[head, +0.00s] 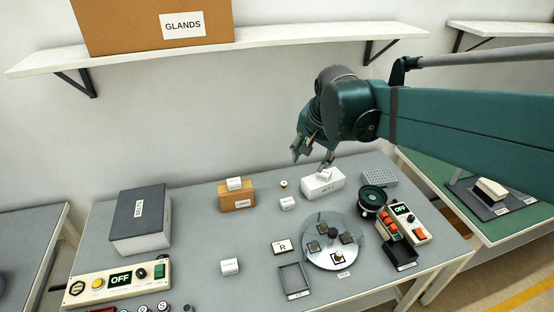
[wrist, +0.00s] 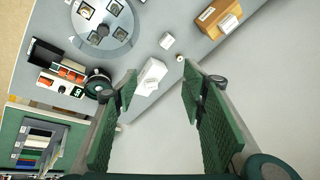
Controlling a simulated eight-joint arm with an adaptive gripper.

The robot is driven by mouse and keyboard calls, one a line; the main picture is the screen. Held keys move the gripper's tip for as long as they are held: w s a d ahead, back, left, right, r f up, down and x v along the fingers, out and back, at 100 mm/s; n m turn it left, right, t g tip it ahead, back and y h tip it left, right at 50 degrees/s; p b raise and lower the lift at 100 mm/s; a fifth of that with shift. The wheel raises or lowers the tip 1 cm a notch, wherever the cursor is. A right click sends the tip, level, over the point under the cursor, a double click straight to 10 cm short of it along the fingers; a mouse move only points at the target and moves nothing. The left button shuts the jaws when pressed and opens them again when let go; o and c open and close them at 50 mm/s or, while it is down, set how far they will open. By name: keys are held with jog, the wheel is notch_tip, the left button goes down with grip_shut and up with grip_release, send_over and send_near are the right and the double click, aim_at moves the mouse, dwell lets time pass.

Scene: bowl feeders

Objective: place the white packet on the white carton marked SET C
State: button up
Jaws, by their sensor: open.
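A white carton (head: 310,188) stands near the back of the grey table; its front marking is too small to read surely. A small white packet (head: 324,174) rests on its top, lying at an angle. In the wrist view the carton (wrist: 146,88) shows between and beyond the fingers, with the packet (wrist: 154,73) on it. My gripper (head: 310,161) is open and empty, just above and behind the carton. Its two green fingers also show spread apart in the wrist view (wrist: 159,88), with nothing between their pads.
Another white block (head: 288,203) and a small round piece (head: 283,184) stand left of the carton. A brown box (head: 237,201) bears a white block (head: 235,184). A dark round bowl (head: 372,197), a perforated grey block (head: 379,178) and a disc (head: 333,258) stand nearby.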

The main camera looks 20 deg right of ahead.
jog(key=s+a+f+n+t, duration=0.1)
jog(key=s+a+n, duration=0.2)
jog(key=s+n, duration=0.2)
jog(key=s+a+f+n+t, duration=0.1)
jog(key=s+a+f+n, duration=0.1)
jog(key=s, duration=0.9)
jog(key=a+n, duration=0.1)
jog(key=n, duration=0.1)
jog(key=shift+s+a+f+n+t, duration=0.2)
jog(key=shift+s+n+t, duration=0.1)
jog(key=shift+s+n, duration=0.1)
